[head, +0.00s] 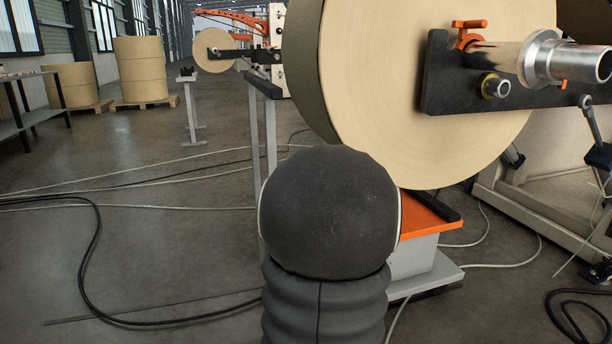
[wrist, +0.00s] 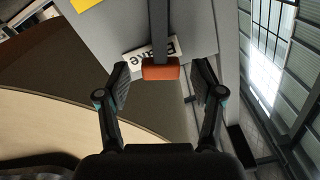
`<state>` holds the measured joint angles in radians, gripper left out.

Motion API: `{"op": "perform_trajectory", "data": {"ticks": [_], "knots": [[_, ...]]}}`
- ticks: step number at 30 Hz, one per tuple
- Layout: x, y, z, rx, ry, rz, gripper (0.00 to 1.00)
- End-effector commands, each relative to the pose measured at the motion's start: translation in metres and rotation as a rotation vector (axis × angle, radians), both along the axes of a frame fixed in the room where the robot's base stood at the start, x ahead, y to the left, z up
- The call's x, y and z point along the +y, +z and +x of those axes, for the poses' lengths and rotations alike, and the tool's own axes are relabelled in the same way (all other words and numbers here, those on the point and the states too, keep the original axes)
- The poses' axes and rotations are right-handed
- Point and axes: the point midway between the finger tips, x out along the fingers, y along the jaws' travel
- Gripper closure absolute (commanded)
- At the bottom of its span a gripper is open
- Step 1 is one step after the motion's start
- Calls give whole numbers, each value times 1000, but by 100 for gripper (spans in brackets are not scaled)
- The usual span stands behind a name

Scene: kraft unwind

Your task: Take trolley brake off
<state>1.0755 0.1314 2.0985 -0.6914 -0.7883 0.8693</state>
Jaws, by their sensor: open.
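In the wrist view, the brake lever (wrist: 160,25) is a dark bar ending in an orange handle (wrist: 161,69). A white label (wrist: 138,60) reading "Brake", upside down in this view, is on the grey panel beside it. My gripper (wrist: 162,78) is open, with one black finger on each side of the orange handle and a visible gap on both sides. In the head view my own dark arm hides the gripper and the lever. An orange-topped trolley part (head: 430,213) shows under the large roll.
A large kraft paper roll (head: 390,80) stands close in front; its side fills the wrist view's left (wrist: 60,130). A black bracket with a metal shaft (head: 560,62) is at right. Cables (head: 95,240) cross the floor. Stacked rolls (head: 143,70) stand back left.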

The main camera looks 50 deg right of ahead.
Motion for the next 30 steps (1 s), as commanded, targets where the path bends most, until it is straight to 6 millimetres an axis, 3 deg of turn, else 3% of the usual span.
{"op": "perform_trajectory", "data": {"ticks": [9, 15, 30], "knots": [[35, 1, -53, -1, -4, -2, 33], [50, 1, -74, -1, -3, -1, 33], [55, 0, -80, -1, -1, 0, 33]]}}
